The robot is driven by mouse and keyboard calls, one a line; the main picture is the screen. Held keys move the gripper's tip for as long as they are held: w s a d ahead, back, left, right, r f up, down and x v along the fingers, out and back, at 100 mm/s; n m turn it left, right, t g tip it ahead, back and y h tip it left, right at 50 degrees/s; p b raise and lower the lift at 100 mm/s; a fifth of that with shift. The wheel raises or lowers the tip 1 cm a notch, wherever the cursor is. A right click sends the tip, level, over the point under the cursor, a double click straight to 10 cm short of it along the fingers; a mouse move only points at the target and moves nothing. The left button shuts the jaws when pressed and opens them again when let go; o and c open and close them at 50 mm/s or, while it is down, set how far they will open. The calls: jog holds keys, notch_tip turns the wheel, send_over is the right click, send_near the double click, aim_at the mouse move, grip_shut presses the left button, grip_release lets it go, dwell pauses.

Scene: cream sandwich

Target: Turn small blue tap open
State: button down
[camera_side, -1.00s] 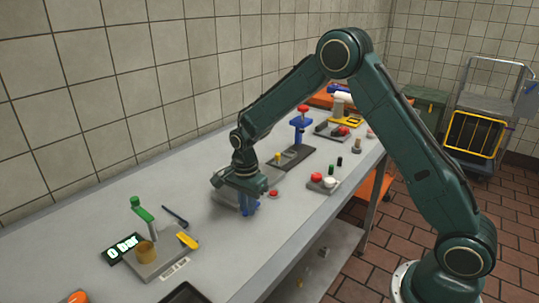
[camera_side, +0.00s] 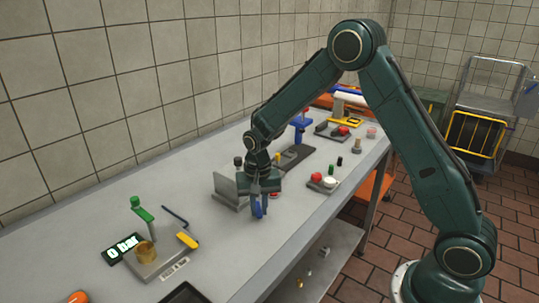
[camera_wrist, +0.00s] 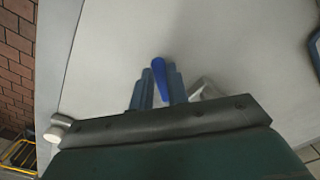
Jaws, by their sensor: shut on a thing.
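My gripper (camera_side: 258,200) points down at the near side of the bench, in front of an upright grey plate. In the wrist view its two dark blue-grey fingers (camera_wrist: 159,88) are shut on a bright blue handle (camera_wrist: 159,76), which I take to be the small blue tap. The handle's far end sticks out beyond the fingertips. In the side view blue shows at the fingertips, but I cannot separate tap from fingers there. The tap's base is hidden.
The upright grey plate (camera_side: 228,190) stands just left of my gripper. A green-handled device (camera_side: 142,210) with a yellow lever (camera_side: 188,241) and a display reading 0 bar (camera_side: 121,248) is at the left. A red and white button block (camera_side: 323,182) is at the right.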

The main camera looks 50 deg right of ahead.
jog(key=n, duration=0.2)
jog(key=s+d+n, duration=0.1)
jog(key=shift+d+n, duration=0.1)
jog(key=shift+n, duration=0.3)
jog(key=shift+d+n, duration=0.4)
jog(key=shift+n, duration=0.7)
jog(key=shift+d+n, duration=0.4)
jog(key=shift+n, duration=0.7)
jog(key=c, duration=1.6)
grip_release()
jog(key=shift+c, duration=0.2)
jog(key=shift+r, duration=0.15)
notch_tip(320, 180, up, 14)
jog(key=shift+f, duration=0.25)
